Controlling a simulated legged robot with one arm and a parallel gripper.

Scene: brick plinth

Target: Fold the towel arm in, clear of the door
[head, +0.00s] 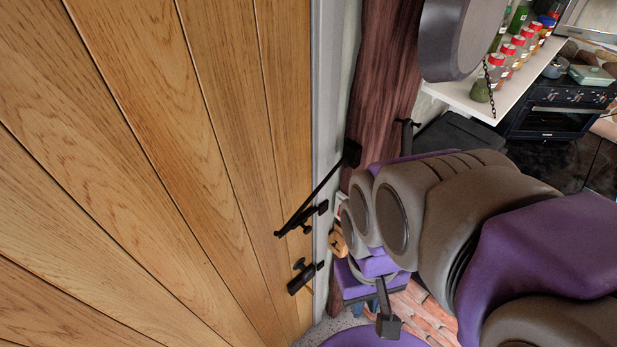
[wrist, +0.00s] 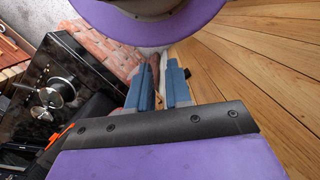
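A thin black bar, which looks like the towel arm (head: 312,197), runs from a block at the door's right edge slantwise across the front of the wooden door (head: 190,150). Its free end lies over the planks. My gripper shows in the wrist view (wrist: 159,78), with two blue fingers a small gap apart and nothing clearly held between them. A small dark piece sits beside the right fingertip; I cannot tell what it is. In the head view my own arm hides most of the gripper, which is low and right of the bar.
A black door handle (head: 302,277) sits below the bar. A dark wooden post (head: 383,80) stands right of the door frame. A white shelf (head: 475,101) with several bottles and a black oven (head: 560,118) are at the upper right. Brick paving (head: 430,312) shows below my arm.

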